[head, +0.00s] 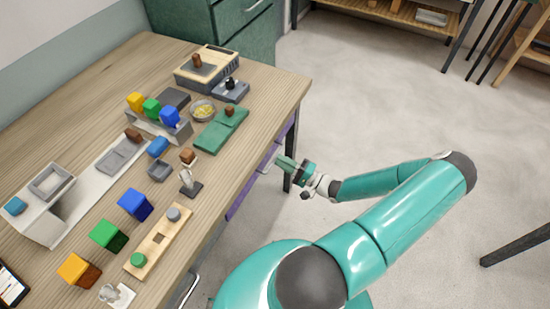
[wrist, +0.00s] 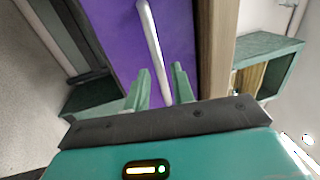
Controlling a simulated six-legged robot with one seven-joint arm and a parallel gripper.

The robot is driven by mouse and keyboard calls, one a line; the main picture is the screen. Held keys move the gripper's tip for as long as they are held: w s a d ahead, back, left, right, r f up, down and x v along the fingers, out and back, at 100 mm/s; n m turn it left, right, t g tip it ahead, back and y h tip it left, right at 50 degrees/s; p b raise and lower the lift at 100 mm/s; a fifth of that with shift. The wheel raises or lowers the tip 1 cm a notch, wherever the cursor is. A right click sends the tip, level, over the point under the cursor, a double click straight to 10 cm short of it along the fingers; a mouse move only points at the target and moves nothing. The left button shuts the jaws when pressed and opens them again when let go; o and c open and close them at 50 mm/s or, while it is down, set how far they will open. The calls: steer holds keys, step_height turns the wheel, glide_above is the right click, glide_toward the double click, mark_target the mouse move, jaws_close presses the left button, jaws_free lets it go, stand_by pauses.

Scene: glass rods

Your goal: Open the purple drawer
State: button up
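The purple drawer (head: 241,201) is under the right edge of the wooden table, its front seen at a steep angle in the head view. It looks about flush with the table edge. In the wrist view its purple front (wrist: 107,33) fills the upper middle, with a pale metal bar handle (wrist: 149,30) running down it. My gripper (wrist: 161,68) is open, with the lower part of the handle between its two fingers and small gaps visible on both sides. In the head view my gripper (head: 282,163) is at the drawer front, and the handle is mostly hidden there.
The wooden table (head: 90,110) holds several coloured blocks, a green tray (head: 220,128) and a peg board (head: 158,240). A dark table leg (head: 289,177) stands behind my gripper. A green cabinet (head: 235,25) is at the back. The floor (head: 370,110) right of the table is open.

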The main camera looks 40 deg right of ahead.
steer(key=shift+x, duration=1.55)
jaws_close()
steer(key=shift+s+d, duration=0.1)
